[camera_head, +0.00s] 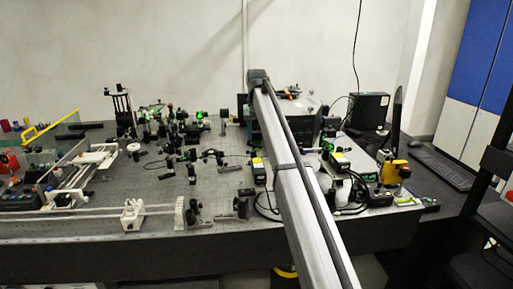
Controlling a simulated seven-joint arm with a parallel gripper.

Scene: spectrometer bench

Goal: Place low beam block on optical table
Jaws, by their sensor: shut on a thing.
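The optical table (160,188) is a dark grey breadboard crowded with small black mounts. My arm reaches from the bottom edge up over the right half of the table, ending at a dark joint near the back wall. I cannot make out my gripper; it is hidden behind the arm or too small to tell. I cannot single out the low beam block among the many small dark parts.
White rails and a slide (132,215) line the table's left front. A dark instrument box (369,111), a yellow-topped device (394,172) and a keyboard (441,168) are at the right. Bare breadboard shows at centre left. Blue cabinets stand far right.

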